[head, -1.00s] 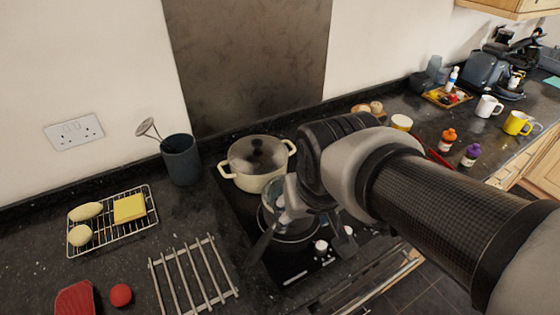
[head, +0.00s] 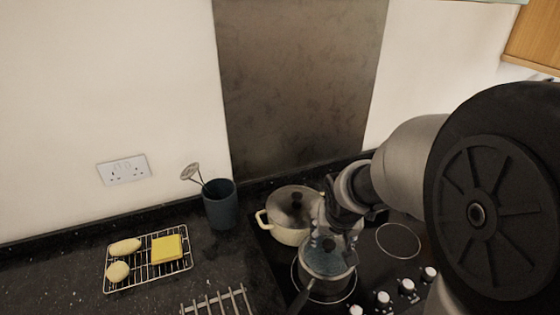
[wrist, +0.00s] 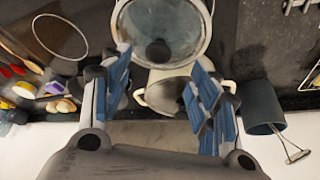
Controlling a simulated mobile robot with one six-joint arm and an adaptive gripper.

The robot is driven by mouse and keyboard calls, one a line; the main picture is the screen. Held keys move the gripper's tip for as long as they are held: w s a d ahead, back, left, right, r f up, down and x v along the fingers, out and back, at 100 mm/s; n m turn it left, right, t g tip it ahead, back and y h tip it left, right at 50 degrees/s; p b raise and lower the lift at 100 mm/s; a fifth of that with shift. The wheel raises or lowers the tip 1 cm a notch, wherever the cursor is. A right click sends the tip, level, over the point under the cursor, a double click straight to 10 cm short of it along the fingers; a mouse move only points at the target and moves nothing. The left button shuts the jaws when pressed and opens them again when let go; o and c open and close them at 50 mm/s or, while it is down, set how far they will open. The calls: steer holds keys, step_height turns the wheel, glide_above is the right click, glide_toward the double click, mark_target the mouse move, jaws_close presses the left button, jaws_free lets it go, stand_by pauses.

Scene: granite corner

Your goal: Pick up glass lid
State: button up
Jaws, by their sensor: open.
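A round glass lid (head: 330,262) with a dark knob sits on a steel saucepan (head: 326,287) on the hob. In the wrist view the glass lid (wrist: 165,22) fills the top middle, its dark knob (wrist: 158,52) towards the gripper. My gripper (head: 334,238) is over the saucepan, pointing down. In the wrist view my gripper (wrist: 161,62) is open, with blue pads on both sides of the knob and a gap to each. I cannot tell its exact height above the lid. A cream pot (head: 285,233) with its own lid and dark knob stands just behind.
A grey utensil pot (head: 221,206) stands left of the hob. A wire rack (head: 141,276) with yellow items and a metal trivet (head: 220,303) are further left. An empty hob ring (head: 398,241) lies to the right. Hob knobs (head: 408,286) line the front.

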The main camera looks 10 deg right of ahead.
mark_target(329, 245)
steer(key=shift+x, duration=0.9)
steer(key=b+x, duration=0.2)
steer(key=x, duration=0.3)
steer(key=shift+d+f, duration=0.1)
steer(key=shift+d, duration=0.05)
steer(key=shift+c, duration=0.2)
jaws_close()
